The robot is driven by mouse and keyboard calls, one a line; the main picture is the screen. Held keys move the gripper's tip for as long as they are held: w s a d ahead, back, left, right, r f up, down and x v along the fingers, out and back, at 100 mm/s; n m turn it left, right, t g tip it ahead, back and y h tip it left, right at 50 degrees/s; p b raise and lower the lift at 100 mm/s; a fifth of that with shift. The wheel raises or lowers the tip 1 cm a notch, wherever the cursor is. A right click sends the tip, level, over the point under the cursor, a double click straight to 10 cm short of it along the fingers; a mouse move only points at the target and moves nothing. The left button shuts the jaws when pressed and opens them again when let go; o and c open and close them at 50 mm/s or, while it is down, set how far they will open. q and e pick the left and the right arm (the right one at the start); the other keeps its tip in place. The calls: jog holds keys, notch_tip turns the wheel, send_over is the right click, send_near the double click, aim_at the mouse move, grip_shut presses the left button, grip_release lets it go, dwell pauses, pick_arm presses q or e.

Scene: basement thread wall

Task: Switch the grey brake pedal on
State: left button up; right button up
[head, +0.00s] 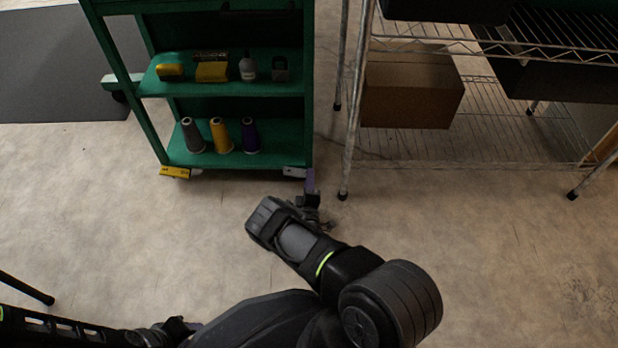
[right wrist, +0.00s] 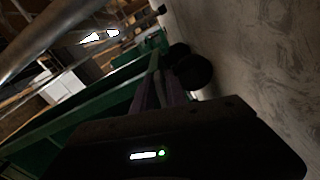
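The grey brake pedal (head: 294,172) sits low at the front right corner of the green cart (head: 240,88), above the floor. My right gripper (head: 310,181), with purple fingers, is just right of the pedal in the head view; I cannot tell whether it touches. In the right wrist view its fingers (right wrist: 162,92) lie close together and look shut, with nothing seen between them. They point along the cart's lower edge, beside a black caster wheel (right wrist: 192,72). The pedal cannot be made out there.
A yellow pedal (head: 175,172) is at the cart's front left corner. Thread cones (head: 220,136) stand on its lower shelf. A wire rack (head: 490,140) with a cardboard box (head: 411,88) stands right of the cart, its leg (head: 349,130) near my right gripper. Floor in front is clear.

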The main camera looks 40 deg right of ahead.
jog(key=shift+o, duration=1.2)
jog(key=shift+s+a+r+p, duration=0.1)
jog(key=shift+s+a+p, duration=0.2)
jog(key=shift+s+a, duration=0.2)
jog(key=p+v, duration=0.1)
jog(key=v, duration=0.3)
jog(key=shift+s+a+f+b, duration=0.3)
jog(key=shift+s+a+b, duration=0.05)
jog(key=shift+b, duration=0.2)
jog(key=shift+s+a+r, duration=0.1)
jog(key=shift+s+a, duration=0.1)
jog(key=shift+s, duration=0.15)
jog(key=shift+s+a+r, duration=0.1)
jog(key=shift+s+r, duration=0.05)
jog(key=shift+s, duration=0.15)
